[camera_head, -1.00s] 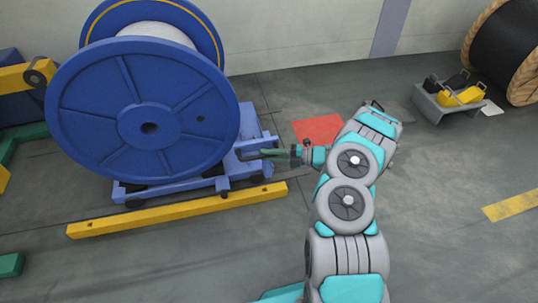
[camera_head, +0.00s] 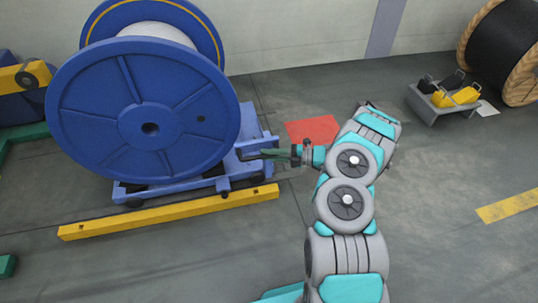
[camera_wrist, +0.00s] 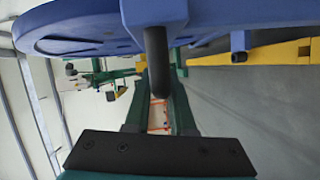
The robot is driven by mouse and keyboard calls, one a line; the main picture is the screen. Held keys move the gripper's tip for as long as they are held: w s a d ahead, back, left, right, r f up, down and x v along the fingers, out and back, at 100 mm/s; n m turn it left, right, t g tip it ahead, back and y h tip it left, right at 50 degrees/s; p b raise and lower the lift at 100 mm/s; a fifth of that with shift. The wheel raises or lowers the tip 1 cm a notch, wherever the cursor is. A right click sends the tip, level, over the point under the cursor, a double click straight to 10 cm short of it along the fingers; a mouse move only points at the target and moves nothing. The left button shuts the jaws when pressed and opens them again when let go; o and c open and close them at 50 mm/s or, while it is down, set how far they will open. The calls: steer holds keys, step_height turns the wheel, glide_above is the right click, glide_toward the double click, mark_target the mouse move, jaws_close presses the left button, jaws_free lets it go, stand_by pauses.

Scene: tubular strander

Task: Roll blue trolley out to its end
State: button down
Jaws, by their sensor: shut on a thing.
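The blue trolley (camera_head: 232,183) stands low on the floor beside a yellow rail and bears a large blue reel (camera_head: 95,120) with white winding. Its dark handle bar (camera_wrist: 158,62) shows between my green fingers in the wrist view. My gripper (camera_head: 272,153) is at the right end of the trolley, shut on the handle. The fingers hide part of the bar. The reel hides much of the trolley's far side.
The yellow rail (camera_head: 170,212) runs along the trolley's near side; the trolley extends near its right end. A red floor patch (camera_head: 313,130) lies behind my gripper. A grey stand (camera_head: 440,108) with yellow and black items and a black cable drum (camera_head: 505,50) stand back right. Floor at right is clear.

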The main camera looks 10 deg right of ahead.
stand_by(0.6)
steer(key=c, duration=0.8)
jaws_free()
steer(key=shift+o, duration=0.2)
steer(key=shift+d, duration=0.1)
steer(key=v, duration=0.7)
steer(key=shift+s+d, duration=0.2)
steer(key=shift+d, duration=0.15)
